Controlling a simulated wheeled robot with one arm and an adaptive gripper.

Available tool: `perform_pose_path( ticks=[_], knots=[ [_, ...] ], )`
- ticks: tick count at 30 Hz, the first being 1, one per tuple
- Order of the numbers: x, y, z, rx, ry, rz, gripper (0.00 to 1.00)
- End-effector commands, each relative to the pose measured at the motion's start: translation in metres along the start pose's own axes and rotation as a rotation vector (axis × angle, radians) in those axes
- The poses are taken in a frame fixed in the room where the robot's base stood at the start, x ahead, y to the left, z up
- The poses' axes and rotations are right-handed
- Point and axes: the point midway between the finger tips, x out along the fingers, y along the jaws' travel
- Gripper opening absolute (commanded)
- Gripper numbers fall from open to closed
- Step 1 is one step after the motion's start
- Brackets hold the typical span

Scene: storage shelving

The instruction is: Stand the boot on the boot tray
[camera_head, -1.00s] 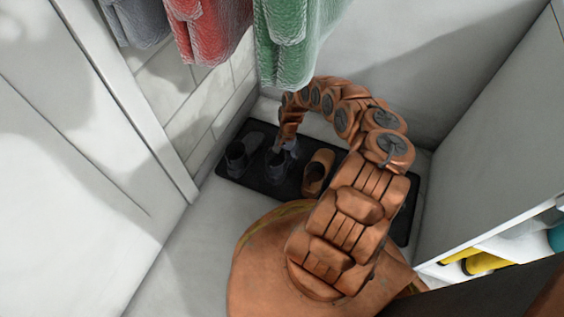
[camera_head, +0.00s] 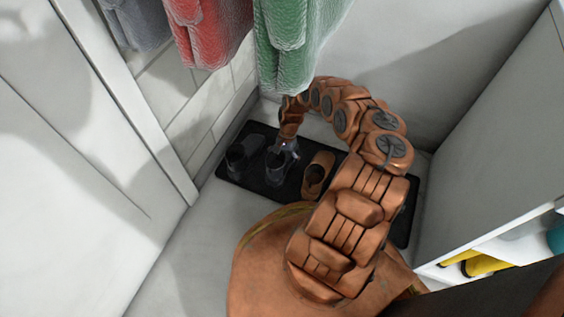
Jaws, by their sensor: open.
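A black boot tray (camera_head: 232,178) lies on the floor in the corner, partly hidden by my arm. A dark boot (camera_head: 276,165) stands on it, right below my gripper (camera_head: 286,150). My gripper points down and is open. It is close over the top of this boot, and I cannot tell whether they touch. Another dark shoe or boot (camera_head: 240,157) is on the tray to the left. A brown boot (camera_head: 317,174) is on the tray to the right.
Grey, red (camera_head: 212,30) and green (camera_head: 295,45) garments hang above the tray's left side. White walls close in at left and right. A low shelf with yellow items (camera_head: 485,265) is at the lower right. Floor is bare left of my base.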

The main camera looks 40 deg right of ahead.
Motion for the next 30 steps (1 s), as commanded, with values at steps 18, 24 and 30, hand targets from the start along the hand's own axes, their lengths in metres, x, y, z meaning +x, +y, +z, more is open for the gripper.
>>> perform_pose_path(
  ticks=[18, 24, 30],
  knots=[
    [-0.106, 0.0, 0.001, 0.001, 0.001, 0.0, 1.0],
    [-0.113, 0.0, 0.0, 0.0, 0.0, 0.0, 1.0],
    [-0.113, 0.0, 0.0, 0.0, 0.0, -0.001, 1.0]
  ],
)
